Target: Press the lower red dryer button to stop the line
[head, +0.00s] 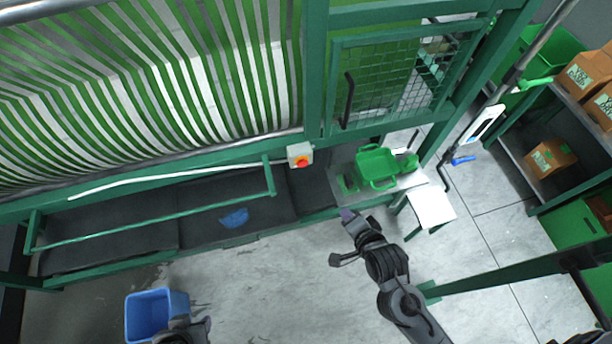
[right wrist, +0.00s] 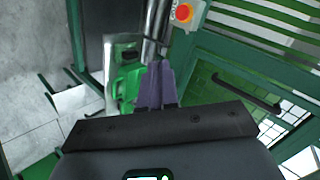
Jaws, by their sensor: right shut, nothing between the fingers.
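A red button (head: 302,162) sits on a small light-grey box (head: 294,150) fixed to the green machine frame. It also shows at the top of the right wrist view (right wrist: 184,12). It is the only red button I see, and nothing covers it. My right gripper (head: 347,214), with purple fingers, is shut and empty. It is below and right of the button in the head view, clearly apart from it. In the right wrist view the closed purple fingers (right wrist: 155,82) point upward, left of and below the button. A dark part of my left arm shows at the bottom edge; its fingers are hidden.
A green rail (head: 150,223) runs along the machine's front, left of the button box. A blue bin (head: 150,312) stands on the floor. The floor between is clear.

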